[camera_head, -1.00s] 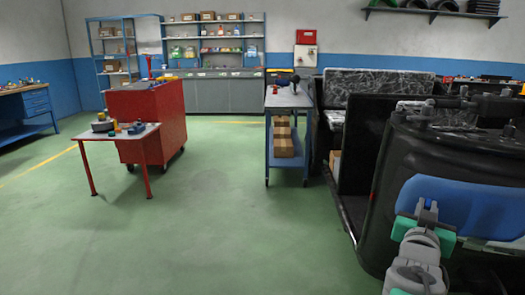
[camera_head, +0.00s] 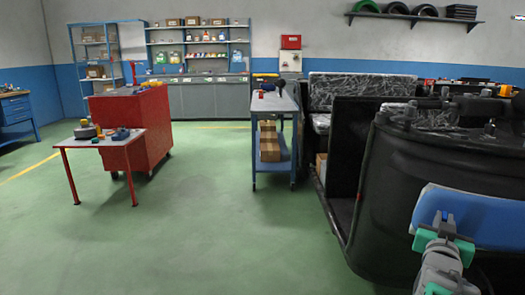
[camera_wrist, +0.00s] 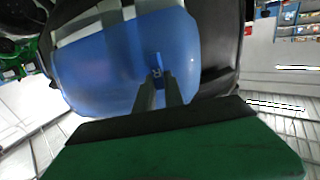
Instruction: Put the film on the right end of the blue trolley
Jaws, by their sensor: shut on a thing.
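The film is a blue curved sheet (camera_head: 485,215) at the lower right of the head view, in front of the black rickshaw body (camera_head: 430,165). In the wrist view the film (camera_wrist: 100,75) fills the upper middle, with black bodywork behind it. My gripper (camera_head: 441,228) is shut on the small blue tab on the film's face; the fingers on the tab also show in the wrist view (camera_wrist: 158,80). I cannot tell whether the film touches the body. The blue trolley (camera_head: 270,178) stands beyond, left of the rickshaw. A drill (camera_head: 265,87) lies at its top's far end.
Several cardboard boxes (camera_head: 268,140) are on the trolley's lower shelf. A small red-legged table (camera_head: 100,143) and a red cabinet (camera_head: 148,120) stand left.

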